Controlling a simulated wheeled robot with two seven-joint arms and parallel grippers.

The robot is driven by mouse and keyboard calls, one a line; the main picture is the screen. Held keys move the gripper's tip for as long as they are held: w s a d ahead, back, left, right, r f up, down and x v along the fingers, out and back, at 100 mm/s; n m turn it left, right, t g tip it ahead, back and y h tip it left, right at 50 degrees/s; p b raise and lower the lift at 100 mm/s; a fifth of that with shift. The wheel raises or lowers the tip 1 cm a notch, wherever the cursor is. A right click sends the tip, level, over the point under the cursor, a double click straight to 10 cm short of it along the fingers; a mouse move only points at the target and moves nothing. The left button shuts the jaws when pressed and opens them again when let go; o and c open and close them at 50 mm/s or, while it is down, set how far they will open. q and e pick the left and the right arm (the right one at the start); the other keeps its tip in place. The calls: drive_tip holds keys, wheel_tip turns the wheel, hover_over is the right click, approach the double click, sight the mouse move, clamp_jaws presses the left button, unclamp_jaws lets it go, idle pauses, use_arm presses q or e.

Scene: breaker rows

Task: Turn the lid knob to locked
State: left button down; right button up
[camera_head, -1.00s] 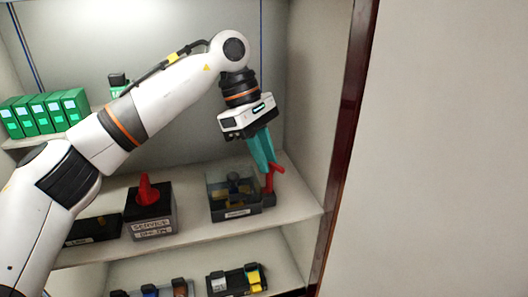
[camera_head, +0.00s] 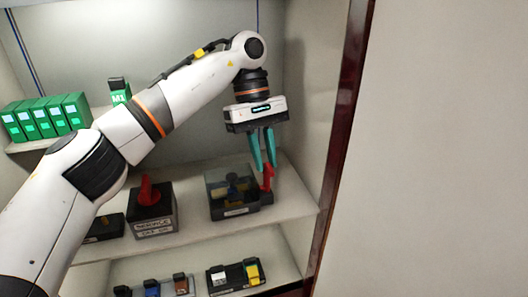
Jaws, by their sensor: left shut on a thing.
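The red lid knob (camera_head: 266,180) stands at the right side of a dark, see-through-lidded box (camera_head: 220,205) on the middle shelf. My left gripper (camera_head: 265,166) comes down from above with its two teal fingers around the top of the knob, shut on it. The fingertips partly cover the knob's upper end. Blurred dark and yellowish parts show inside the box. Its front label is too small to read. My right gripper is not in view.
A dark box with a red knob (camera_head: 150,193) and a white label stands to the left on the same shelf (camera_head: 190,231). Green modules (camera_head: 45,117) line the upper left shelf. Breaker-like blocks (camera_head: 235,276) sit below. The cabinet's side wall (camera_head: 310,130) is close on the right.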

use_arm(q)
drive_tip(key=shift+r, duration=0.15)
drive_tip(key=c, duration=1.3)
unclamp_jaws()
wheel_tip(320, 180, up, 10)
drive_tip(key=shift+w, duration=0.1)
